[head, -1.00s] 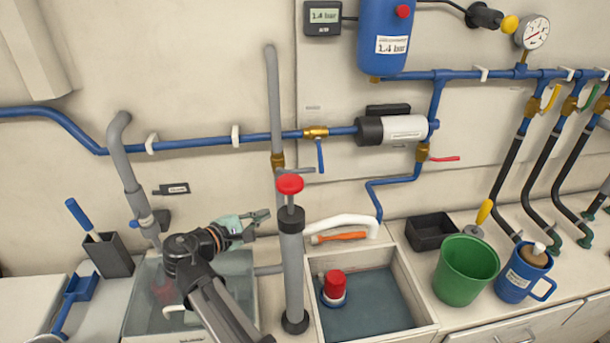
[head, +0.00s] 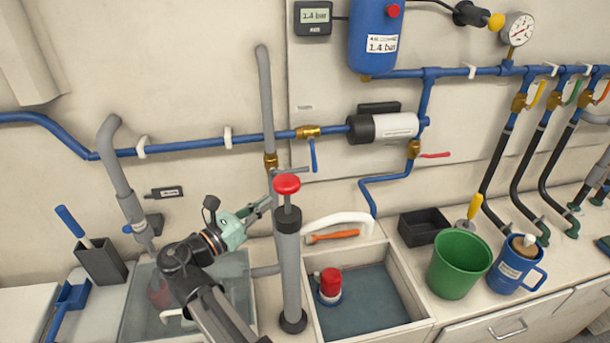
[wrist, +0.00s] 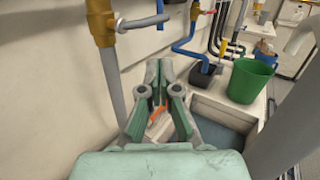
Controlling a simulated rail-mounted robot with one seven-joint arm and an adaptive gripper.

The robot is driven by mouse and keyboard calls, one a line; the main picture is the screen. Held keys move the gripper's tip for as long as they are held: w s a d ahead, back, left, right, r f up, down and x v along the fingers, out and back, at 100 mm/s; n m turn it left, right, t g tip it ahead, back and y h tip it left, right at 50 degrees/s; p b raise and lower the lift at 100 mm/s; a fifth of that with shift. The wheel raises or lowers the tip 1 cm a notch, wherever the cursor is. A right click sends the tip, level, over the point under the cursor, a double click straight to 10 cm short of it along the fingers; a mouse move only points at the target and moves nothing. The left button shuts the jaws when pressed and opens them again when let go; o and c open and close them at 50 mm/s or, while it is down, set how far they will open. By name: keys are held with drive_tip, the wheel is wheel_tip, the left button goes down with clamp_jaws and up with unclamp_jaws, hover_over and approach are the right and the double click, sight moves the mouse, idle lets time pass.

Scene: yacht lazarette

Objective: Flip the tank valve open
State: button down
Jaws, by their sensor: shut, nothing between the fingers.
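Several lever valves show and no readable label says which is the tank valve. Nearest my gripper is a brass valve (head: 271,161) on the grey standpipe, with a grey lever (head: 293,169) sticking out sideways to the right. The same brass valve (wrist: 102,28) and its lever (wrist: 145,21) show at the upper left of the wrist view. My gripper (head: 268,201) is shut and empty, below the lever and apart from it, just left of the red-topped pump.
The upright grey pump (head: 289,255) with a red knob (head: 287,184) stands close on my gripper's right. A blue-handled valve (head: 313,155) and a red-handled valve (head: 435,155) sit farther right. A basin (head: 405,275), green bucket (head: 459,265) and blue jug (head: 515,275) occupy the counter.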

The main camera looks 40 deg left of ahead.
drive_tip(key=p, duration=0.4)
approach(313, 156)
drive_tip(key=w+f, duration=0.4)
drive_tip(key=w, duration=0.3)
drive_tip(key=shift+w+d+b, duration=0.25)
drive_tip(key=shift+d+b, duration=0.05)
drive_tip(key=shift+d, duration=0.1)
